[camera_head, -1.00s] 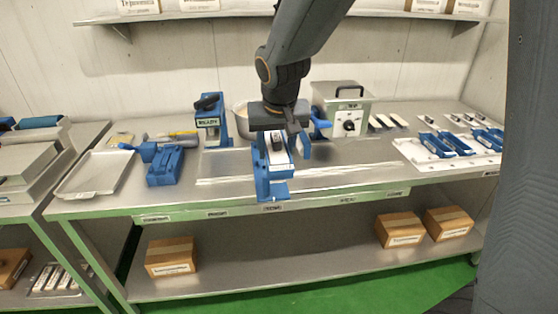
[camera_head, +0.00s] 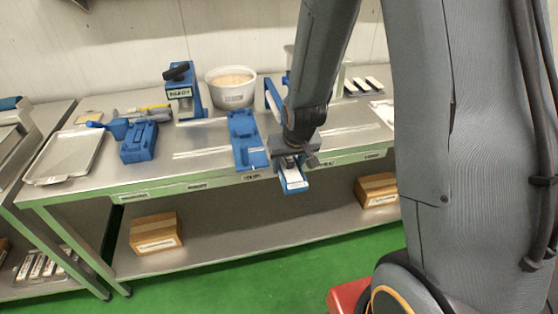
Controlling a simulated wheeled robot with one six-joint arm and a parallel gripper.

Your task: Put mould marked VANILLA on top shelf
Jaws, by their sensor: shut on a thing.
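My gripper (camera_head: 290,160) is shut on a small blue mould (camera_head: 295,185) with a white filling or face. It holds the mould out near the front edge of the steel table, right of a blue fixture. My gripper covers the mould's rear part, and no marking on it can be read. The blue fixture (camera_head: 244,138) lies on the table with nothing in it. The wall shelf is out of view now.
A white tub (camera_head: 232,90), a blue press (camera_head: 184,95) and a blue block (camera_head: 138,142) stand on the table (camera_head: 195,165). A metal tray (camera_head: 68,155) is at left. Cartons (camera_head: 155,232) sit on the lower shelf (camera_head: 210,233). A red object (camera_head: 346,297) is on the floor.

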